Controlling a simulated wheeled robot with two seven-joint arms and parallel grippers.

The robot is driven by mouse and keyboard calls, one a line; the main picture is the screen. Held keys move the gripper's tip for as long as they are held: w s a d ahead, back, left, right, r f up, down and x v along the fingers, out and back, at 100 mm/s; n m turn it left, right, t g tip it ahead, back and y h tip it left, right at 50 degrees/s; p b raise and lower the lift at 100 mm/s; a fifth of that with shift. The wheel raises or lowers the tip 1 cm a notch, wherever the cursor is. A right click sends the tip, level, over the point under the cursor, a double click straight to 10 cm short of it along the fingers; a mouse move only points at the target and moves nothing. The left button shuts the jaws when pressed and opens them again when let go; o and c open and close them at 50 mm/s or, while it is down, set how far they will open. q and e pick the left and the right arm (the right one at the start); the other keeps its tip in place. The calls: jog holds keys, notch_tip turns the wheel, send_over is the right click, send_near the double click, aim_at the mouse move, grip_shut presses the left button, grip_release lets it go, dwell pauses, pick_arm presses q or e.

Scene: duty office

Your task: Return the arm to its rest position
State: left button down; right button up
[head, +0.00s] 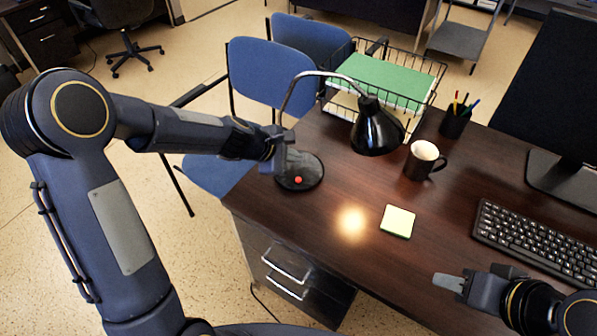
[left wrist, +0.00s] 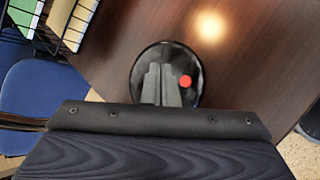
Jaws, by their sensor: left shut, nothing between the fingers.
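My left arm reaches in from the left over the desk's near left corner. My left gripper (head: 281,172) is shut and empty, its fingers pointing down over the black round lamp base (head: 312,172). In the left wrist view the closed fingers (left wrist: 161,84) overlap the base (left wrist: 190,58), just left of its red button (left wrist: 186,81). I cannot tell whether they touch the base. The button (head: 298,180) is uncovered. The lamp's black shade (head: 376,132) casts a bright spot on the desk. My right gripper (head: 452,283) is low at the right, over the desk's front; its finger gap is unclear.
The dark desk (head: 330,262) holds a wire tray (head: 412,62), pen cup (head: 455,122), mug (head: 422,161), sticky notes (head: 397,221), keyboard (head: 540,242) and monitor (head: 550,95). Blue chairs (head: 262,72) stand behind the left gripper. Open floor (head: 200,255) lies left of the desk.

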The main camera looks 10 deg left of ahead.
pick_arm(q)
jog(key=shift+r, duration=0.4)
jog(key=s+a+r+m+p, duration=0.1)
jog(key=s+a+r+m, duration=0.3)
jog(key=s+r+m, duration=0.65)
jog(key=s+a+m+y, duration=0.1)
jog(key=s+a+m, duration=0.1)
jog(key=s, duration=0.8)
jog(key=s+a+r+m+y+p, duration=0.1)
jog(key=s+a+m+y, duration=0.1)
jog(key=s, duration=0.8)
jog(key=shift+s+a+r+m+g+p, duration=0.15)
jog(key=shift+a+m+g+p, duration=0.15)
jog(key=shift+m, duration=0.45)
